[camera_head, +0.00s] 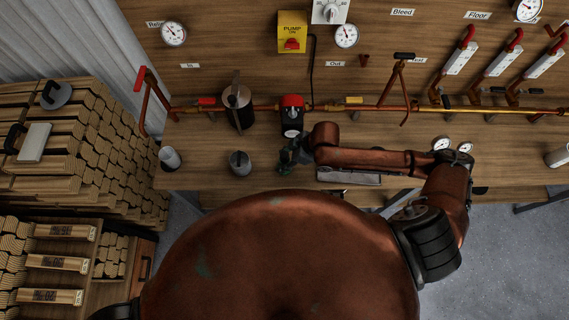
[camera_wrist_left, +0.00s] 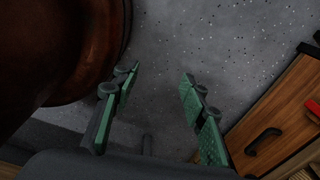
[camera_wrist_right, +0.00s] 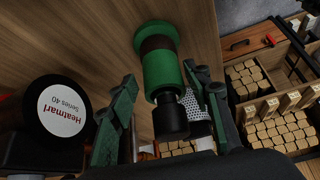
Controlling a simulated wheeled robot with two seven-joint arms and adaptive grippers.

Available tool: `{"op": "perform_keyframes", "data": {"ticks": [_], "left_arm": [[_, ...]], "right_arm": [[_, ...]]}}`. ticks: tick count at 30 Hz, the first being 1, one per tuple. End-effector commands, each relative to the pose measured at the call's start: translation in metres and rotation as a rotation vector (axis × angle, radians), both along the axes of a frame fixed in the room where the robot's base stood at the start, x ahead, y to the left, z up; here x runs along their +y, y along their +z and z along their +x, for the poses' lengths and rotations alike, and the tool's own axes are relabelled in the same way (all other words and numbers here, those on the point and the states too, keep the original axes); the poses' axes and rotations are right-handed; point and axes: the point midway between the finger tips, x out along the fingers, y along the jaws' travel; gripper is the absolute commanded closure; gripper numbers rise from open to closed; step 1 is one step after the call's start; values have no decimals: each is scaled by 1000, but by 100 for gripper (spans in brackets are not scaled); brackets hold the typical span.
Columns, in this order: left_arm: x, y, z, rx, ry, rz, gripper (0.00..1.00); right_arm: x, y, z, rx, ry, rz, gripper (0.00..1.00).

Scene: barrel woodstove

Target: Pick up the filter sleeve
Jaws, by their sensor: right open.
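In the right wrist view a pale perforated piece (camera_wrist_right: 197,104), which looks like the filter sleeve, shows beside my right finger, partly hidden by that finger and a black tip. A green cylinder (camera_wrist_right: 158,70) with a brown band and black tip shows between the fingers of my right gripper (camera_wrist_right: 160,92). That gripper is open; contact cannot be told. In the head view my right gripper (camera_head: 287,160) is over the bench, below the red-topped pump (camera_head: 291,112). I cannot pick out the sleeve there. My left gripper (camera_wrist_left: 160,78) is open and empty above the floor.
The wooden bench (camera_head: 205,178) holds a grey canister (camera_head: 240,162), a pale cup (camera_head: 169,158) and a metal tray (camera_head: 350,177) under my arm. A copper pipe (camera_head: 330,106) with valves runs along the back. Stacked firewood (camera_head: 110,150) stands left.

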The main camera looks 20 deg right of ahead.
Motion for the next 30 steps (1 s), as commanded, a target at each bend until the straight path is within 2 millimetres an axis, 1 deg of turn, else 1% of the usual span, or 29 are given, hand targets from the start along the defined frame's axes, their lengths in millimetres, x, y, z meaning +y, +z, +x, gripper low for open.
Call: {"op": "perform_keyframes", "data": {"ticks": [1,3,7,10,16,30], "left_arm": [[0,-1,3,-3,-1,0,60],[-1,-1,6,-8,-1,-1,60],[-1,-2,13,-17,-2,-1,60],[-1,-2,17,-22,-4,-2,60],[-1,-2,16,-21,-4,-1,60],[-1,-3,9,-12,-2,-1,60]], "right_arm": [[5,-8,2,2,-1,1,55],[11,-16,5,2,-2,2,55],[17,-30,8,1,-2,0,55],[19,-34,9,0,-1,0,55],[19,-34,9,0,-1,0,55],[19,-34,10,0,-1,0,87]]}}
